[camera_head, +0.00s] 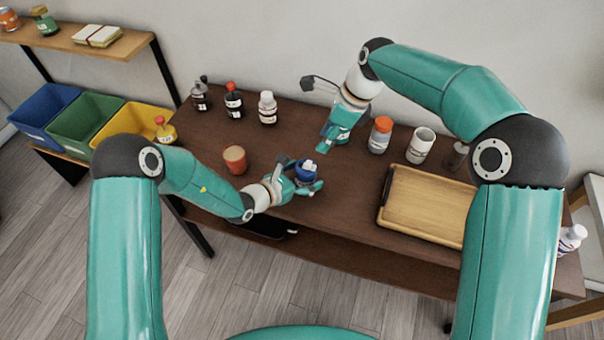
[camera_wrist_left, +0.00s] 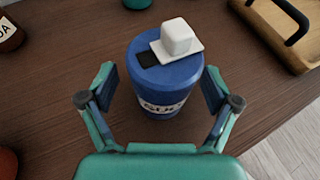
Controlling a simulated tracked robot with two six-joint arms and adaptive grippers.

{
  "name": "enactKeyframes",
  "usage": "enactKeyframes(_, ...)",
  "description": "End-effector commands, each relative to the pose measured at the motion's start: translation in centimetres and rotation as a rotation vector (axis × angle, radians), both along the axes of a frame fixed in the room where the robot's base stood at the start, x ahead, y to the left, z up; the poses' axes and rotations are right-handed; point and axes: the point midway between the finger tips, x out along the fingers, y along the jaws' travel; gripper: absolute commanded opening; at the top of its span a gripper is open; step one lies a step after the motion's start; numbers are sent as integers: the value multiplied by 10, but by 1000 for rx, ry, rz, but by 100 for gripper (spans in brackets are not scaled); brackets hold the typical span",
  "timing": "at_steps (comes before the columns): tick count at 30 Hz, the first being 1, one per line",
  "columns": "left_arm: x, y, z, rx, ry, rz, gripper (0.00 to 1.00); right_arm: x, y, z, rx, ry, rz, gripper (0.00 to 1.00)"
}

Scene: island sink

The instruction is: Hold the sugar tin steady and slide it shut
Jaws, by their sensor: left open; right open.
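The blue sugar tin (camera_wrist_left: 168,88) stands upright on the dark wooden table, its label facing my left gripper; it also shows in the head view (camera_head: 306,169). A white slide with a cube-shaped knob (camera_wrist_left: 178,40) lies on its top. A dark opening (camera_wrist_left: 149,59) shows on the top, left of the slide. My left gripper (camera_head: 302,184) is open, with one finger on each side of the tin; in the wrist view (camera_wrist_left: 160,92) gaps show between fingers and tin. My right gripper (camera_head: 317,108) is open and empty, behind the tin and above the table.
A reddish-brown cup (camera_head: 235,160) stands left of the tin. Several bottles (camera_head: 234,101) line the back edge. A wooden tray (camera_head: 425,210) lies at the right. Coloured bins (camera_head: 91,142) stand far left.

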Motion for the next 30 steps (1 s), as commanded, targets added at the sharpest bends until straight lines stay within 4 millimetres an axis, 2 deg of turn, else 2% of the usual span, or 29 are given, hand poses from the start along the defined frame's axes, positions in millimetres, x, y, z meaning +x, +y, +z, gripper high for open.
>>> enactKeyframes(11, 3, -3, -2, 0, 0, 0, 89, 0, 0, 0, 0, 0, 1, 42)
enactKeyframes(23, 3, -3, -2, 0, 0, 1, 22, 0, 1, 0, 0, 0, 1, 42)
enactKeyframes(24, 3, -3, -2, 0, 0, 1, 55, 0, 1, 0, 0, 0, 1, 42)
enactKeyframes(30, 3, -3, -2, 0, 0, 1, 22, 0, 1, 0, 0, 0, 1, 42)
